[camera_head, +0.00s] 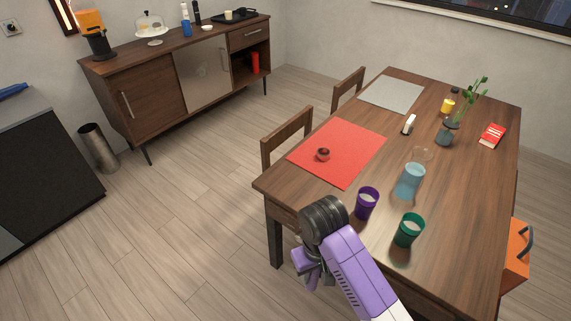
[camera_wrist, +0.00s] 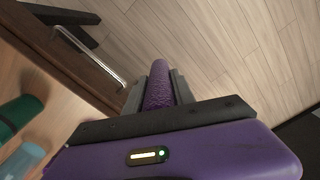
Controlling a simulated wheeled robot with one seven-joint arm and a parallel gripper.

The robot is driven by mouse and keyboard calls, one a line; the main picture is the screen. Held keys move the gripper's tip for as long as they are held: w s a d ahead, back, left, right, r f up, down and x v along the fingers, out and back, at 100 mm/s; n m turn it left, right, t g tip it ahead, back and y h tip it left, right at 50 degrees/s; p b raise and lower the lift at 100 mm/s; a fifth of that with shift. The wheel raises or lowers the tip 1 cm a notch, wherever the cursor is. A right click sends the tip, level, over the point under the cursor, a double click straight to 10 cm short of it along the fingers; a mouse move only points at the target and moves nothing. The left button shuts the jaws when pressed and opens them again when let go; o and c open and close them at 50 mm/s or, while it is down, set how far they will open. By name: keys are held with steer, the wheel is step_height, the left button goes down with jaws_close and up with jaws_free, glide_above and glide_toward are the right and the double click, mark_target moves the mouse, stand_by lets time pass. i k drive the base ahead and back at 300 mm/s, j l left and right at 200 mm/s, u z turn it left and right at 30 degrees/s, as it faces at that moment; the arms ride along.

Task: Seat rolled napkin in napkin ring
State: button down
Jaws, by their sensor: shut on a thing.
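In the wrist view, my gripper (camera_wrist: 160,88) is shut on a purple rolled napkin (camera_wrist: 158,75), which sticks out beyond the fingers. In the head view, my gripper (camera_head: 312,272) is beside the near left end of the table, over the floor side; the napkin is hard to make out there, partly hidden by my arm. A small dark red round thing (camera_head: 323,154), which looks like the napkin ring, sits on the red placemat (camera_head: 352,163). Its opening is too small to make out clearly. My gripper is well apart from it.
A purple cup (camera_head: 367,203), a green cup (camera_head: 408,230) and a blue glass (camera_head: 411,179) stand on the wooden table (camera_head: 455,195) near my arm. Farther back are a small white-topped item (camera_head: 408,124), a plant vase (camera_head: 445,133) and a grey placemat (camera_head: 391,94). Chairs (camera_head: 287,138) line the left side.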

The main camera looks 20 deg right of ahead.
mark_target(320, 151)
steer(key=i+j+u, duration=0.1)
steer(key=u, duration=0.25)
steer(key=i+j+u, duration=0.1)
steer(key=u, duration=0.25)
steer(key=i+u, duration=0.15)
steer(key=u, duration=0.2)
steer(key=i+j, duration=0.1)
steer(key=i, duration=0.2)
steer(key=i+z, duration=0.1)
steer(key=i, duration=0.2)
steer(key=i+l+z, duration=0.15)
steer(key=i+z, duration=0.15)
steer(key=z, duration=0.15)
steer(key=i+z, duration=0.65)
steer(key=z, duration=0.25)
steer(key=i+j+z, duration=0.3)
steer(key=z, duration=0.15)
